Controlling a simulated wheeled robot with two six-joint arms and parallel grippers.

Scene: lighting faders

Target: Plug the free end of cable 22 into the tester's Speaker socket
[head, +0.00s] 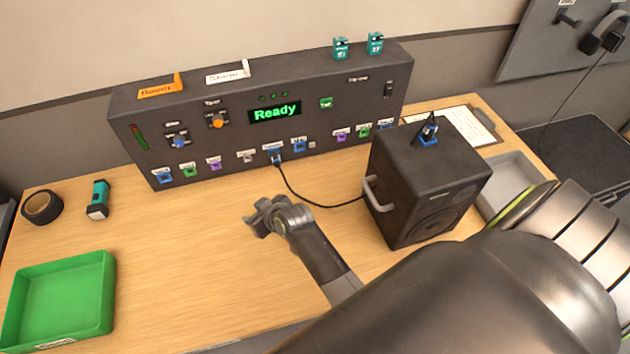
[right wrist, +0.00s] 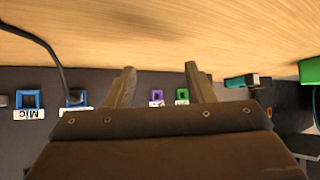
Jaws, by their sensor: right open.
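The tester (head: 230,110) is a long dark box at the back of the table, with a green "Ready" display. Its front has a low row of coloured sockets. A dark cable (head: 310,202) has a plug in a blue socket (head: 274,157) near the middle of that row; the label is too small to read surely. The cable runs to the black speaker box (head: 411,195). The plug and cable also show in the right wrist view (right wrist: 75,97), beside the Mic socket (right wrist: 29,99). My right gripper (head: 262,215) is open and empty, in front of the tester, apart from the cable. My left gripper is out of view.
A dark plug (head: 430,130) stands in a blue socket on the speaker box. Two teal numbered blocks (head: 341,48) sit on the tester. A green tray (head: 60,300), black tape roll (head: 42,207) and teal flashlight (head: 98,200) lie left. The table's middle left is clear.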

